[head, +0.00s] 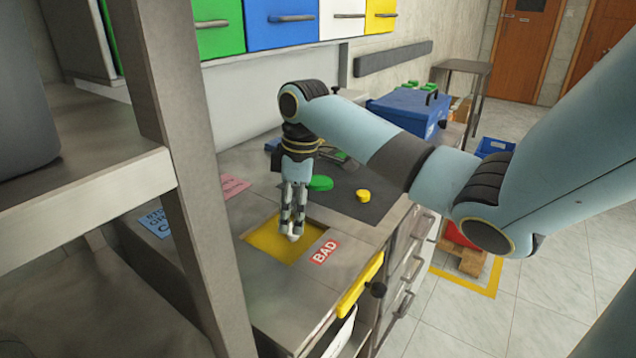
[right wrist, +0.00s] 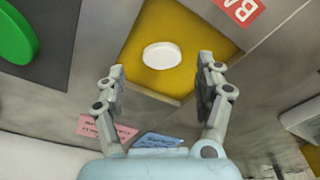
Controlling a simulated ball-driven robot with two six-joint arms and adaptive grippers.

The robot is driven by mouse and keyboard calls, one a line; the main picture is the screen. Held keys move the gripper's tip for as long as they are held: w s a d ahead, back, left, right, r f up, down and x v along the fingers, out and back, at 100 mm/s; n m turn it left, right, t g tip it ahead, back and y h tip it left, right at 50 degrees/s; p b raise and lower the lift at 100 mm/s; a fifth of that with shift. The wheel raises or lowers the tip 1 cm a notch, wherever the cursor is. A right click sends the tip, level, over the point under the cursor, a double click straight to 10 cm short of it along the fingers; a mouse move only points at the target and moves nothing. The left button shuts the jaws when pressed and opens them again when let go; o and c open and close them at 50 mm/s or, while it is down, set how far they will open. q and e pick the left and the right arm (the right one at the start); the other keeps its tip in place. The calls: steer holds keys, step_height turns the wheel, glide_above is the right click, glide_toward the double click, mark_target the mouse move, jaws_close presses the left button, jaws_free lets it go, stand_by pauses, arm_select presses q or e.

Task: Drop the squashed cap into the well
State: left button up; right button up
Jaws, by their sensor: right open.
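The well is a yellow square recess (head: 262,241) in the steel worktop, beside a red BAD label (head: 324,251). It also shows in the right wrist view (right wrist: 201,38). A white round cap (right wrist: 161,55) shows against the yellow floor of the well. I cannot tell whether it touches the floor. In the head view only a bit of white shows at the fingertips. My right gripper (head: 293,232) points down over the well. In the right wrist view its fingers (right wrist: 163,85) are apart, with nothing between them. My left gripper is not in view.
A dark mat (head: 345,208) behind the well carries a green disc (head: 320,183) and a yellow cap (head: 363,195). Pink (head: 233,186) and blue (head: 157,222) notes lie to the left. A shelf post (head: 185,150) stands at left. A blue box (head: 408,109) stands farther back.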

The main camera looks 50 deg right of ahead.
step_height(320, 180, up, 10)
steer(key=s, duration=0.1)
steer(key=shift+d+r, duration=0.25)
steer(key=shift+d, duration=0.15)
